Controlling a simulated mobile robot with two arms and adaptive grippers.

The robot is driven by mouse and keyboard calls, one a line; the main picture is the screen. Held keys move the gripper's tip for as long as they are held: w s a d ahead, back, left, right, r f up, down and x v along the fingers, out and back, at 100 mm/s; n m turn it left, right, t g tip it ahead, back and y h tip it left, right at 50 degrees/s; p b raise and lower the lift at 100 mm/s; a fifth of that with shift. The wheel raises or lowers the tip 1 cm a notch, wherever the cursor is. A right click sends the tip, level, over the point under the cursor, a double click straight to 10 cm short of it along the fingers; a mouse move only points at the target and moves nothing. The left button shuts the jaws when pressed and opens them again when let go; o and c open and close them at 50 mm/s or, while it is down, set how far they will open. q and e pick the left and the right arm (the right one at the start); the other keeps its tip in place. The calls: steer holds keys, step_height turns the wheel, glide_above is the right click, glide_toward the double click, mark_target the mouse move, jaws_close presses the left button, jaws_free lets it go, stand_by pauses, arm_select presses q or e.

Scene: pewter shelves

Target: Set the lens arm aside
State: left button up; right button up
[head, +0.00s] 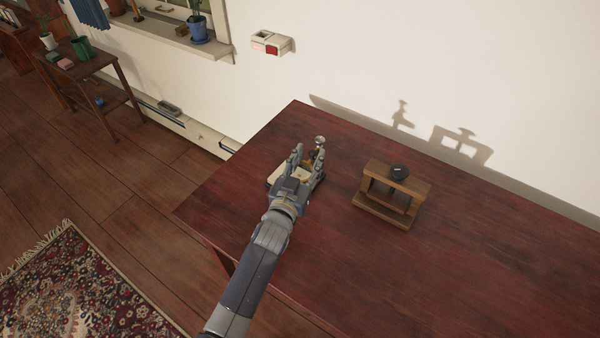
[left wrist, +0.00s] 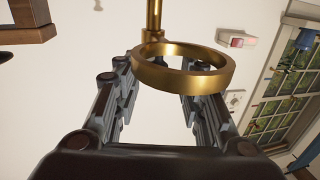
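A brass ring (left wrist: 215,82) on a brass rod (left wrist: 154,18), which looks like the lens arm, shows in the left wrist view. The ring lies across the gap between the open fingers; I cannot tell whether they touch it. In the head view, a silver-topped brass piece (head: 319,142) shows just beyond the fingertips, and a pale base (head: 275,178) is partly hidden by the gripper. My right gripper is not in view.
The table (head: 450,270) is bare on the right and in front. The wall (head: 400,60) runs behind it; a rug (head: 70,290) is on the floor.

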arm_select(q)
steer(key=v, duration=1.1)
steer(key=shift+a, duration=0.15)
steer(key=shift+s, duration=0.15)
